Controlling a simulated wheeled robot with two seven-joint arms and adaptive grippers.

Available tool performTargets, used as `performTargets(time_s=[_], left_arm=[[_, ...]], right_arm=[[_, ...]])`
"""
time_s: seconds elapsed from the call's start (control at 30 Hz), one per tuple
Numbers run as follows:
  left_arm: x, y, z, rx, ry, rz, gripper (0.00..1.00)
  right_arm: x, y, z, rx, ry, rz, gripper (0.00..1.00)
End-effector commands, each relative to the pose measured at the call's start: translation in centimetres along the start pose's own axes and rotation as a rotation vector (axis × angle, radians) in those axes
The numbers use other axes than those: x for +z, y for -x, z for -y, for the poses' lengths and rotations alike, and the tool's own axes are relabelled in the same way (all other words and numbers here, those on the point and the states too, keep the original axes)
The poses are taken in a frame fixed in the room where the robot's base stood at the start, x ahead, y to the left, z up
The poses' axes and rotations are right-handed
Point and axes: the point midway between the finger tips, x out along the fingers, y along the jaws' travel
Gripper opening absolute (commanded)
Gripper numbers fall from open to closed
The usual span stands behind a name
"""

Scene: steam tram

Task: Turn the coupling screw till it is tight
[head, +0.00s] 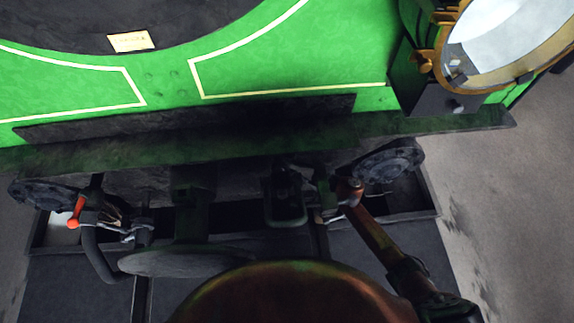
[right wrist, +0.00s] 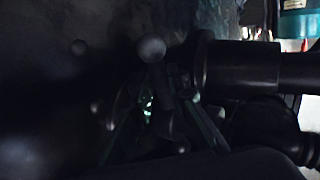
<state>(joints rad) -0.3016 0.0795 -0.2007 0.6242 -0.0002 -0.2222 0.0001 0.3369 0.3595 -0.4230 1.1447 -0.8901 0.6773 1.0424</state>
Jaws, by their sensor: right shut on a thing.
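The coupling (head: 286,205) hangs below the middle of the green tram's front beam as a dark loop; its screw thread is too dark to make out. My right gripper (head: 328,208) is at the coupling's right side, its arm coming from the lower right. In the right wrist view a dark bar with a ball end (right wrist: 151,50) runs down between the fingers of my right gripper (right wrist: 162,118), which is shut on it. This looks like the coupling screw's handle. The lower part of the bar is lost in shadow. My left gripper is not in either view.
A round buffer plate (head: 185,263) stands out left of the coupling. A red-handled cock (head: 76,212) with a hose (head: 100,258) is further left. A large lamp (head: 510,40) is at the upper right. Clear floor (head: 475,190) lies to the right.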

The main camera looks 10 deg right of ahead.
Motion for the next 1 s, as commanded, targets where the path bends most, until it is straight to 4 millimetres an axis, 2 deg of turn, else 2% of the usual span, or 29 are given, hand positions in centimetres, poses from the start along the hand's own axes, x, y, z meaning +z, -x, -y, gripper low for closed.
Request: performTargets(time_s=[0.4, 0.43, 0.67, 1.0], left_arm=[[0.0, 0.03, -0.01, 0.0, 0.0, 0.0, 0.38], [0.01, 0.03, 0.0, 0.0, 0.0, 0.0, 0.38], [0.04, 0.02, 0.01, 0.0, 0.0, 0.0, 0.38], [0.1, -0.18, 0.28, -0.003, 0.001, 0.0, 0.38]], right_arm=[[0.32, 0.22, -0.02, 0.001, 0.0, 0.007, 0.0], [0.32, 0.22, -0.03, 0.001, 0.0, 0.007, 0.16], [0.15, 0.06, 0.0, -0.001, 0.001, 0.004, 0.32], [0.09, 0.41, -0.04, 0.0, 0.002, 0.004, 0.32]])
